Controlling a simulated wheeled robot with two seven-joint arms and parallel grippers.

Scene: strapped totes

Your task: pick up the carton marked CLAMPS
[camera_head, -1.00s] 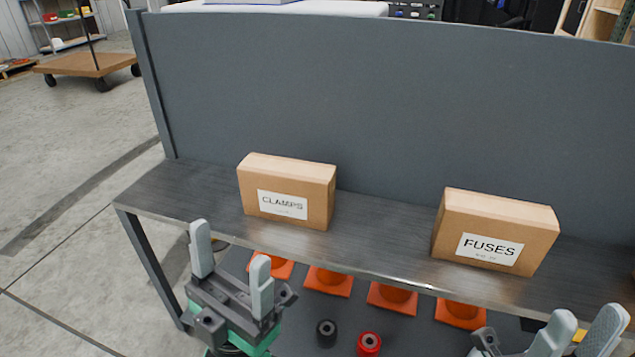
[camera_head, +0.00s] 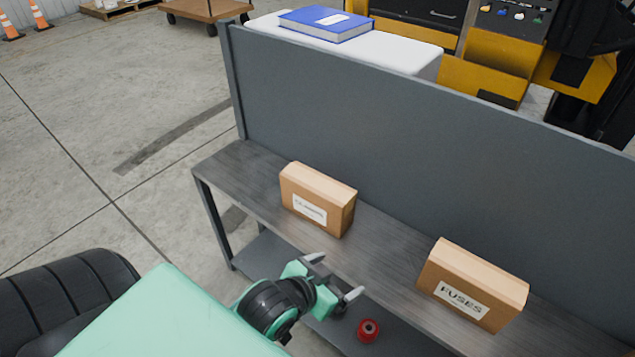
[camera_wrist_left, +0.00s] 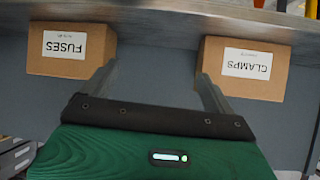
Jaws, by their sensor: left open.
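The carton marked CLAMPS (camera_head: 318,199) is a brown box standing on the grey shelf (camera_head: 378,248), its white label facing the front edge. My left gripper (camera_head: 334,276) is open and empty, in front of the shelf's edge and to the right of this carton. In the left wrist view the carton (camera_wrist_left: 244,68) appears upside down on the right, and one finger of the gripper (camera_wrist_left: 157,77) overlaps its near side in the picture. I cannot tell whether they touch. My right gripper is out of view.
A second carton marked FUSES (camera_head: 472,285) stands on the shelf to the right. A tall grey panel (camera_head: 400,150) rises behind both cartons. A red round item (camera_head: 368,330) is on the lower level. The shelf between the cartons is clear.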

